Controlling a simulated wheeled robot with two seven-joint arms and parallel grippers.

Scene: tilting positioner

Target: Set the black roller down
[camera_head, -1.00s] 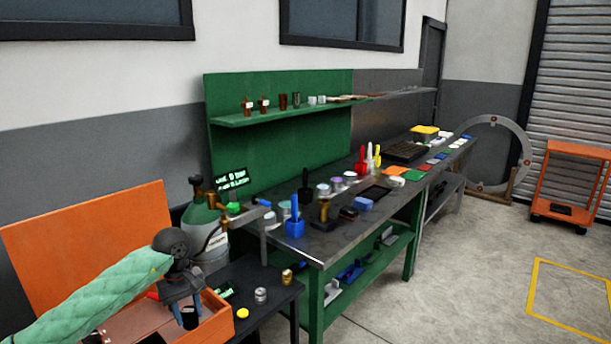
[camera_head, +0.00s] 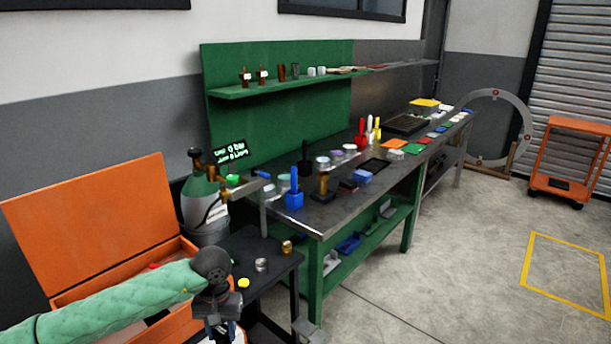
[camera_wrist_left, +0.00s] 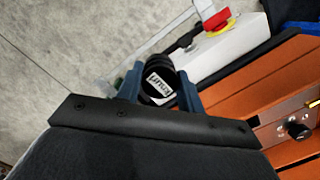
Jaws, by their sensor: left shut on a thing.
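The black roller (camera_wrist_left: 158,66) shows in the left wrist view as a black ribbed cylinder with a white printed label. My left gripper (camera_wrist_left: 160,88) is shut on it, with one blue-grey finger on each side. In the head view my left gripper (camera_head: 218,322) points down at the bottom edge, by the right side of the open orange case (camera_head: 115,215). The roller cannot be made out in the head view. My right gripper is not in view.
A small black table (camera_head: 245,245) with a yellow cap (camera_head: 243,283) and small metal cylinders stands just right of the gripper. A white box with a red-and-yellow button (camera_wrist_left: 215,24) lies beyond the roller in the wrist view. Bare concrete floor (camera_wrist_left: 70,45) lies to the left there.

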